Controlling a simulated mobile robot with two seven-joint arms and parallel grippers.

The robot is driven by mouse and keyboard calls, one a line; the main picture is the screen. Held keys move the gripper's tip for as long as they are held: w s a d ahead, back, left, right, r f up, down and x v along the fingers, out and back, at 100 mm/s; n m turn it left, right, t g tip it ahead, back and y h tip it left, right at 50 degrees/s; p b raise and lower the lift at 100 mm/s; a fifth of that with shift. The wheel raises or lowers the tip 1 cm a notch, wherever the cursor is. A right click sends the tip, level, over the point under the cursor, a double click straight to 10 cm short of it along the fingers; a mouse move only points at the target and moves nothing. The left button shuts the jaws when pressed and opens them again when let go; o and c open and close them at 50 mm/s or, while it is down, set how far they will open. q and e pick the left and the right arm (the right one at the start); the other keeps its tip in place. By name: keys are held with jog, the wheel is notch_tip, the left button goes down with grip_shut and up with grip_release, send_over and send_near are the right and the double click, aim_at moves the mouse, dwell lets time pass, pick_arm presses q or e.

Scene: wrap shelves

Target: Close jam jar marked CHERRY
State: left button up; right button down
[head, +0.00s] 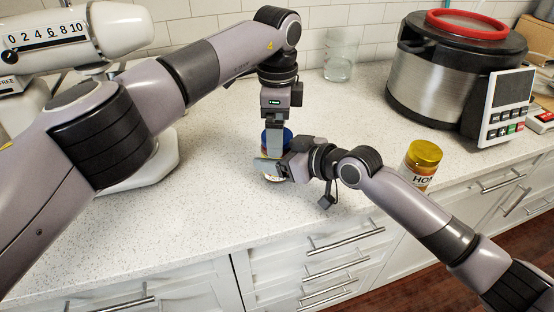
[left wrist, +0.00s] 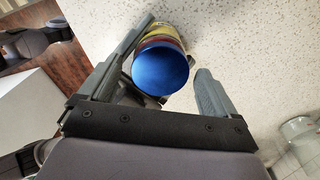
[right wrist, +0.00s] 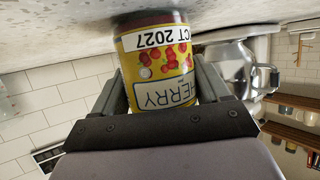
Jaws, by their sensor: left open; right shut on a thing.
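The CHERRY jam jar (right wrist: 158,62) has a yellow label with red cherries. It stands on the counter near its front edge. My right gripper (right wrist: 160,88) is shut around the jar's sides. In the head view the jar is mostly hidden behind the grippers. A blue lid (left wrist: 160,70) sits over the jar's mouth; I cannot tell how tightly it is seated. It also shows in the head view (head: 287,135). My left gripper (left wrist: 178,45) points down from above, open, with its fingers on either side of the lid. A gap shows between the lid and the right-hand finger.
A gold-lidded honey jar (head: 422,163) stands at the right near the counter edge. A steel cooker (head: 440,85) stands behind it, and an empty glass (head: 341,55) at the back. The counter (head: 215,200) in front is clear.

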pick_arm(q)
jog(key=c, duration=1.1)
jog(key=m, duration=1.3)
jog(key=o, duration=1.1)
jog(key=shift+o, duration=0.2)
jog(key=shift+r, duration=0.1)
jog(key=shift+r, duration=2.15)
